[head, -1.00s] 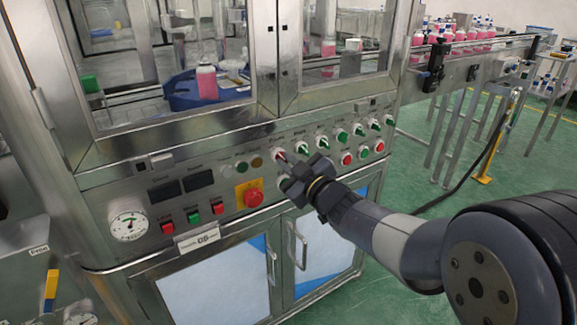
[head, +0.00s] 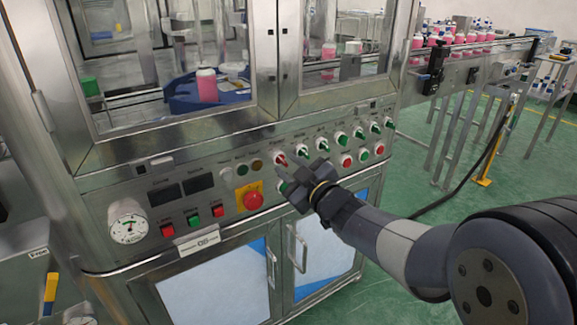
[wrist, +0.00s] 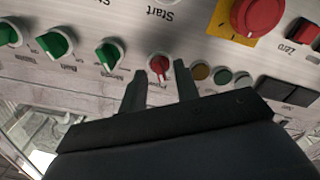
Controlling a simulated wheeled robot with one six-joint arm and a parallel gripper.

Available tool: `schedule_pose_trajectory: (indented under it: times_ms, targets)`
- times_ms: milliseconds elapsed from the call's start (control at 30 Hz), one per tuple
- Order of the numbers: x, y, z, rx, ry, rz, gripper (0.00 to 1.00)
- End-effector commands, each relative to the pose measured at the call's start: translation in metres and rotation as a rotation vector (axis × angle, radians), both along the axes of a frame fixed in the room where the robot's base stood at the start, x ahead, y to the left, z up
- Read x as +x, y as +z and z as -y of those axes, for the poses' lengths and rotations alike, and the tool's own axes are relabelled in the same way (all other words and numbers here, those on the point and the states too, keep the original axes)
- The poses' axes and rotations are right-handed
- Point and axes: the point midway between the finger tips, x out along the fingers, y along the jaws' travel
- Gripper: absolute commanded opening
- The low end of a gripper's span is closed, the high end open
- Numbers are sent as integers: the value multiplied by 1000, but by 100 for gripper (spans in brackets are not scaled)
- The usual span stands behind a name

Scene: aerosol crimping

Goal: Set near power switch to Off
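The near power switch is a small red rotary knob (head: 281,160) on the sloped steel panel, at the left end of a row of green knobs. In the wrist view the red knob (wrist: 158,67) shows just beyond and between my fingertips, with a pale pointer line on it. My gripper (head: 287,177) is just in front of the panel, below and right of the knob in the head view. In the wrist view its two fingers (wrist: 160,80) are apart with nothing between them. The fingers look clear of the knob.
Several green knobs (wrist: 110,54) sit beside the red one. A conveyor with pink bottles (head: 455,42) runs at the back right.

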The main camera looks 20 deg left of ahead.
Motion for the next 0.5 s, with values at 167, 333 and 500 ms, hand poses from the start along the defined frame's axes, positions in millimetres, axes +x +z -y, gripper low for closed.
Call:
schedule_pose_trajectory:
  times_ms: [167,333,500]
  targets:
    - [-19,2,24,0,-3,1,30]
    - [-41,2,49,1,-3,2,30]
    - [-57,2,68,-1,-2,1,30]
